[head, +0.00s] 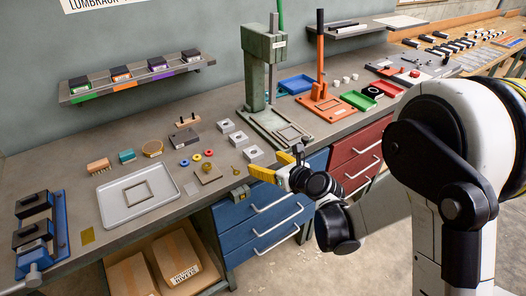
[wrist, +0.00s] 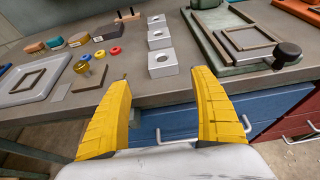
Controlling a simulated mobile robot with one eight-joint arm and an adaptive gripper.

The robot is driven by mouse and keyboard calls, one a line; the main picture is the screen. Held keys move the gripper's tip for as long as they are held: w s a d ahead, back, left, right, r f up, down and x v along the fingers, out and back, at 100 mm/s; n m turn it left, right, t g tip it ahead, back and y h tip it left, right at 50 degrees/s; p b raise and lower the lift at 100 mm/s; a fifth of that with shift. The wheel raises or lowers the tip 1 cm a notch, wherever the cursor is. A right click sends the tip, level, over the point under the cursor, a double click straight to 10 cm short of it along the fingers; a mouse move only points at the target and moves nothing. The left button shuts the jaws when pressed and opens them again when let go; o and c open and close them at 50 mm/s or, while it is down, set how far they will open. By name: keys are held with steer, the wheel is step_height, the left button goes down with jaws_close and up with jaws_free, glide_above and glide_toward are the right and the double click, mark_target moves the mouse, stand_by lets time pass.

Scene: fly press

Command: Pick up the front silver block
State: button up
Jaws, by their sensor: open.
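Three silver blocks with round holes stand in a row on the grey workbench. The front silver block (head: 253,154) is nearest the bench's front edge and also shows in the wrist view (wrist: 162,70). The middle silver block (head: 239,139) and the back silver block (head: 225,126) stand behind it, apart from it. My gripper (head: 279,163) is open, with yellow fingers and nothing between them. In the wrist view, the front block shows beyond the gap between the fingertips (wrist: 163,78).
A green fly press (head: 262,60) stands right of the blocks, its base (wrist: 240,38) close by. A pale tray (head: 112,214) is farther left. Blue drawers (head: 250,203) are below the edge.

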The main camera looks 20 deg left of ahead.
mark_target(253, 152)
steer(key=b+x, duration=0.1)
steer(key=x, duration=0.2)
steer(key=b+x, duration=0.1)
steer(key=x, duration=0.2)
steer(key=b+x, duration=0.1)
steer(key=x, duration=0.2)
steer(key=shift+w+r, duration=0.35)
steer(key=shift+w, duration=0.05)
steer(key=c, duration=1.4)
steer(key=shift+r, duration=0.15)
